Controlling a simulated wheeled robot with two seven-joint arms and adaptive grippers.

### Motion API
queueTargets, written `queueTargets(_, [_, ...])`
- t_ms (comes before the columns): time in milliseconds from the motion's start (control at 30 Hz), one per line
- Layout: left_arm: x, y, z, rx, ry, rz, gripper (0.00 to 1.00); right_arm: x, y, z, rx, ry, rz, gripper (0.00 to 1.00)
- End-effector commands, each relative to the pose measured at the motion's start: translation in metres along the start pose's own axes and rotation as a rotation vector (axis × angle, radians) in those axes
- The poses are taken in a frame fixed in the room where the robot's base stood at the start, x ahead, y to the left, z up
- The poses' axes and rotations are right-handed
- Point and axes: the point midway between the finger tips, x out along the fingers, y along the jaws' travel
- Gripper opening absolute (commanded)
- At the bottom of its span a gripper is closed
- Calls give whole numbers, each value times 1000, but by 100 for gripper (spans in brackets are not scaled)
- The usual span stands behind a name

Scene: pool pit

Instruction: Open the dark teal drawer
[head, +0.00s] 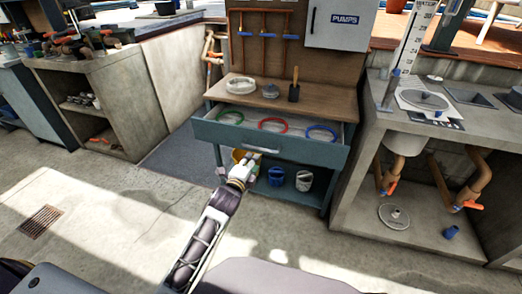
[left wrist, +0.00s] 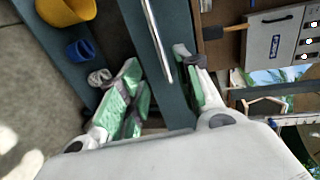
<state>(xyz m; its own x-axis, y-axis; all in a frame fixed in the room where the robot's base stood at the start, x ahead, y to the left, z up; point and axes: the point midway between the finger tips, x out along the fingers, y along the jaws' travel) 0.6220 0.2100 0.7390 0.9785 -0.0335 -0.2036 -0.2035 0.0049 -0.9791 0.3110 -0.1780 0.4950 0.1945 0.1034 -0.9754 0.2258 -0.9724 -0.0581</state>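The dark teal drawer (head: 300,149) stands pulled out from the workbench in the head view, its inside showing. A green ring, a red ring (head: 272,125) and a blue ring lie in it. Its front (left wrist: 143,30) and pale bar handle (left wrist: 156,38) also show in the left wrist view. My left gripper (head: 250,166) is just in front of the drawer's lower front edge. In the left wrist view its green-padded fingers (left wrist: 158,78) are spread apart, with the drawer front between them. I cannot tell whether they touch it. My right gripper is not in view.
The wooden benchtop (head: 325,97) holds a clear dish and a brush. Buckets (head: 304,180) stand on the shelf under the drawer. Concrete counters (head: 367,150) with pipes flank the bench. The floor in front is clear, with a drain grate (head: 41,220) at left.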

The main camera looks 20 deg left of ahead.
Motion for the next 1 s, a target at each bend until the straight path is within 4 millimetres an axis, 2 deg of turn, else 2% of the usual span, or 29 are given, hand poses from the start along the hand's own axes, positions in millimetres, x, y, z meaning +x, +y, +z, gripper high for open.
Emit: queueTargets(1000, [86, 0, 0, -2, 0, -2, 34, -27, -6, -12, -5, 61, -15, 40])
